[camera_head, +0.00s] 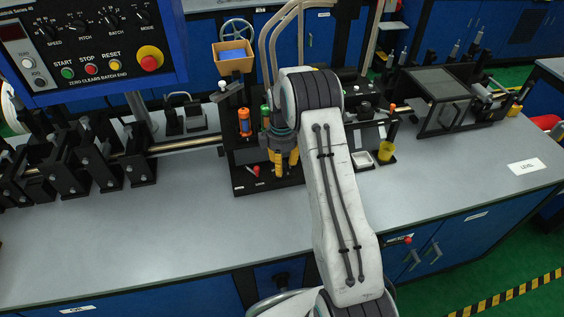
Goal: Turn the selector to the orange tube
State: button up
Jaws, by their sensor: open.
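An orange tube (244,122) stands upright on a black station on the bench. A green-topped tube (265,112) stands to its right, partly behind my arm. A small red-tipped part (256,170) sits low on the station's front plate, left of my gripper; it may be the selector, but I cannot tell. My gripper (284,168) points down over the station's front, its yellow fingers open. I see nothing held in it. My forearm hides the middle of the station and anything behind the gripper.
A control panel (95,45) hangs at the upper left. Black brackets with a metal rod (185,144) stand left of the station. A yellow cup (387,151) and a black fixture (438,100) are to the right. The grey bench front (190,225) is clear.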

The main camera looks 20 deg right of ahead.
jog(key=shift+f, duration=0.25)
jog(key=shift+o, duration=0.2)
grip_shut()
